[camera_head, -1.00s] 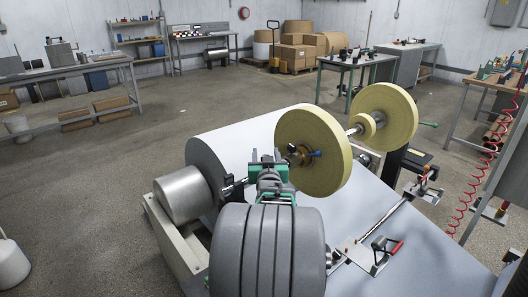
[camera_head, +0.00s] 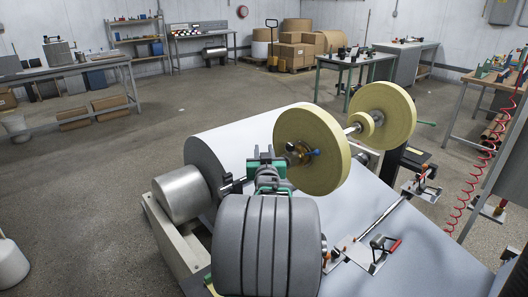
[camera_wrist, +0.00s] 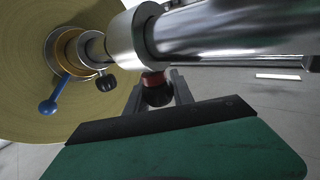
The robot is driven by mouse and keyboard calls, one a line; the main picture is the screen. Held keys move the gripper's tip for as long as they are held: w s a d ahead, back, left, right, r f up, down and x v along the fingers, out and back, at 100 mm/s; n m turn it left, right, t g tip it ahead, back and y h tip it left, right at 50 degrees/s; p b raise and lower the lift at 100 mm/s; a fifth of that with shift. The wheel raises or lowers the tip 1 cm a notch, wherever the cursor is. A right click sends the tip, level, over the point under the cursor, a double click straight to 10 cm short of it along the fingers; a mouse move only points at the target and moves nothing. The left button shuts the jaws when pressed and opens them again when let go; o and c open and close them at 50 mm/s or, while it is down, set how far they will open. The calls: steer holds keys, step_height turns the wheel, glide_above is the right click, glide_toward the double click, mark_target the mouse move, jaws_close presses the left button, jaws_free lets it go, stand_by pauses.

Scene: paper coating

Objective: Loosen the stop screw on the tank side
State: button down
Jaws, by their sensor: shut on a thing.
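A steel shaft with a wider collar (camera_wrist: 138,38) runs across the top of the wrist view. A black screw knob (camera_wrist: 158,95) with a red ring hangs under the collar. My gripper (camera_wrist: 159,88) is shut on this knob, with one grey finger on each side. A second black knob (camera_wrist: 105,83) sits further left, near the hub of the yellow roll (camera_wrist: 105,125). A blue lever (camera_wrist: 47,107) sticks out of that hub. In the head view my gripper (camera_head: 265,158) is left of the near yellow roll (camera_head: 318,163); the held knob is hidden there.
A large white paper roll (camera_head: 235,140) and a steel cylinder (camera_head: 182,193) lie to the left. A far yellow roll (camera_head: 390,112) is on the same shaft. The floor at the left is open.

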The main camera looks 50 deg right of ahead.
steer(key=shift+f+b, duration=0.15)
steer(key=shift+b, duration=0.45)
steer(key=n+t+y+b, duration=0.1)
steer(key=y+b, duration=0.1)
steer(key=b, duration=0.1)
steer(key=n+t+y+b, duration=0.1)
steer(key=n+t+b, duration=0.1)
steer(key=b, duration=0.2)
steer(key=shift+w+a+f+y, duration=0.15)
steer(key=shift+f+y, duration=0.2)
steer(key=shift+y, duration=0.05)
steer(key=shift+w+a+r+n+t+y+b, duration=0.1)
steer(key=shift+a+r+n+t+y+b, duration=0.1)
steer(key=shift+n+t+y+b, duration=0.45)
steer(key=shift+w+a+r+n+t+y+b, duration=0.25)
steer(key=shift+n+y+b, duration=0.4)
steer(key=shift+y, duration=0.7)
steer(key=shift+s+a+r+n+t+y+b, duration=0.1)
steer(key=shift+a+n+t+y+b, duration=0.1)
steer(key=shift+n+t+y+b, duration=0.55)
steer(key=shift+w+n+g+y, duration=0.1)
steer(key=shift+n+g+y, duration=0.15)
steer(key=shift+y, duration=0.2)
steer(key=c, duration=1.1)
jaws_free()
